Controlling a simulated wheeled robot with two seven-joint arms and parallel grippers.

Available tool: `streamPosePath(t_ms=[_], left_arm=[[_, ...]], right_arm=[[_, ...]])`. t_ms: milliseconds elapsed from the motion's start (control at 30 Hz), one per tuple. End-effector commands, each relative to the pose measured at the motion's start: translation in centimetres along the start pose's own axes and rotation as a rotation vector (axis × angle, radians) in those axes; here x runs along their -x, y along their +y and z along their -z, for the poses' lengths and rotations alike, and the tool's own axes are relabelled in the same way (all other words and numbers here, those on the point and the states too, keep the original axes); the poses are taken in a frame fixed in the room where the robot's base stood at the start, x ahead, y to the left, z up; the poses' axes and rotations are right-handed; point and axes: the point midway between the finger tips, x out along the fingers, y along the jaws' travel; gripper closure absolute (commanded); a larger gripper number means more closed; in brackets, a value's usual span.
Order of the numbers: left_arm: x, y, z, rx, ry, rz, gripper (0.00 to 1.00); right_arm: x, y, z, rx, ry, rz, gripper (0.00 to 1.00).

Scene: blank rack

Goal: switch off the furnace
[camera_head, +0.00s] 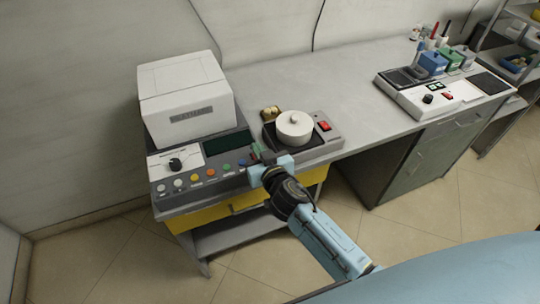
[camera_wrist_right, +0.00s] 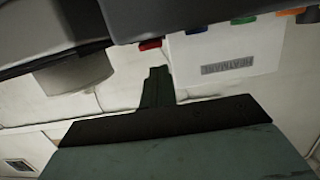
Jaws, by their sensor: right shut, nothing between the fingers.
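The furnace is a white box (camera_head: 180,82) with a dark label plate, standing on a grey control panel (camera_head: 225,150). The panel has a black knob (camera_head: 176,164), a dark display and a row of coloured buttons, among them an orange one (camera_head: 210,172) and a green one (camera_head: 226,167). My right gripper (camera_head: 259,160) is shut and empty at the panel's right end. It hides part of that end. In the right wrist view the shut fingers (camera_wrist_right: 158,72) point toward a red button (camera_wrist_right: 150,44); contact cannot be told. My left gripper is not in view.
A hot plate (camera_head: 338,141) with a white lidded pot (camera_head: 294,126) and a red switch (camera_head: 324,126) stands right of the panel. Another device (camera_head: 425,103) with small blue and green boxes stands farther right. The grey bench (camera_head: 350,75) between them is clear.

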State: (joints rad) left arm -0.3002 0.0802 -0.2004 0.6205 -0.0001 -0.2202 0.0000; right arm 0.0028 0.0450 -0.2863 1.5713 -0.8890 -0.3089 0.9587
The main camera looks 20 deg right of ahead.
Motion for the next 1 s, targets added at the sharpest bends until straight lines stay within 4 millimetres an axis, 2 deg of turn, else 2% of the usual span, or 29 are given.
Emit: streamPosePath(t_ms=[33, 100, 167, 400, 600, 767, 1000], left_arm=[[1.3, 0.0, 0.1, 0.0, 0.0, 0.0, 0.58], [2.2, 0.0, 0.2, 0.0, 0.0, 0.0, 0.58], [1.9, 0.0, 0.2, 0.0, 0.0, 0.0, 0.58], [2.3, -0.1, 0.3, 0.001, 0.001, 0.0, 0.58], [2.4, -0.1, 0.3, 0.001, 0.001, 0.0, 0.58], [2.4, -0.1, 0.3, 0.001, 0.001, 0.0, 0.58], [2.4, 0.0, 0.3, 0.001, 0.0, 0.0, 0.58]], right_arm=[[0.2, -0.1, 1.4, -0.002, 0.001, 0.001, 1.0], [0.2, -0.1, 2.5, -0.001, 0.001, 0.002, 1.0], [1.8, -0.1, 1.9, -0.001, -0.002, 0.002, 1.0], [6.6, -0.1, 2.6, -0.003, -0.002, 0.002, 1.0], [9.2, -0.1, 3.1, 0.0, -0.002, 0.002, 1.0], [9.9, -0.1, 3.3, -0.001, -0.001, 0.001, 1.0], [10.0, -0.1, 3.3, 0.0, 0.0, 0.001, 1.0]])
